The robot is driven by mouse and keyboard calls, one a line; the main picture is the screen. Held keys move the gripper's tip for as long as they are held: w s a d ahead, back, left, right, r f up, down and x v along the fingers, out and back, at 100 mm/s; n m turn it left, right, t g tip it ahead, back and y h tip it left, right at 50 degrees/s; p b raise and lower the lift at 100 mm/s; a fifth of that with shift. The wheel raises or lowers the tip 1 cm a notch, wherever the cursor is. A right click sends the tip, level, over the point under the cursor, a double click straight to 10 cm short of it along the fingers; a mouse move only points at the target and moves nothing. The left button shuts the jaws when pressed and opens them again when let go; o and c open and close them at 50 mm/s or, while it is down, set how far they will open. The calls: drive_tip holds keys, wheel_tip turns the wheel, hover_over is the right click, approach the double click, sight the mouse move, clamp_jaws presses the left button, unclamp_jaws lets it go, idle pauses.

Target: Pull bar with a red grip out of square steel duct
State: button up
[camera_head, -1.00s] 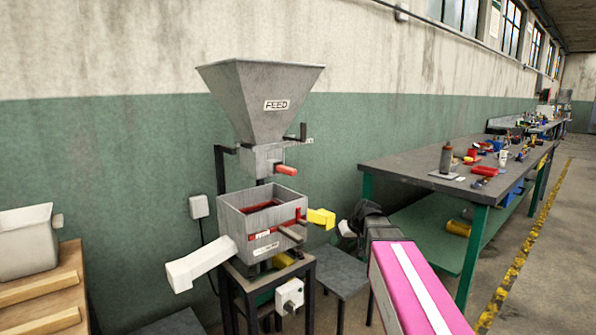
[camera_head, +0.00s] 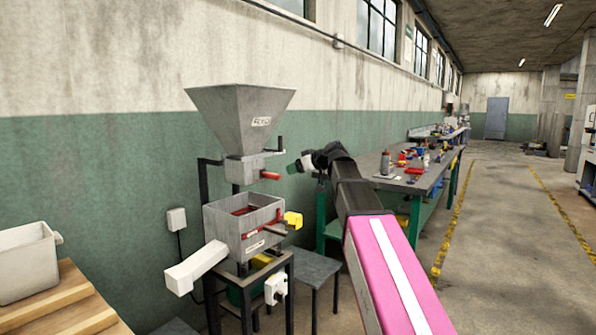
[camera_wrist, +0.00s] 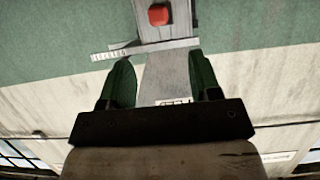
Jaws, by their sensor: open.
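The bar's red grip (camera_head: 270,175) sticks out to the right from the square steel duct (camera_head: 241,171) under the grey feed hopper (camera_head: 240,115). In the wrist view the red grip (camera_wrist: 159,15) shows end-on near the top edge, against the grey duct (camera_wrist: 181,20). The rest of the bar is hidden inside the duct. My gripper (camera_head: 298,166) is open and empty, to the right of the grip and apart from it. In the wrist view the green fingers of my gripper (camera_wrist: 159,72) are spread, with the grip beyond them and above the gap.
A grey box (camera_head: 207,222) with a white chute (camera_head: 196,267) and a yellow part (camera_head: 293,220) stands below the duct. A dark crank (camera_head: 279,146) sits just above the grip. A workbench (camera_head: 425,180) with tools is behind my arm. Floor at right is open.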

sight(278, 175)
drive_tip(key=x, duration=1)
drive_tip(key=shift+f, duration=0.1)
clamp_jaws()
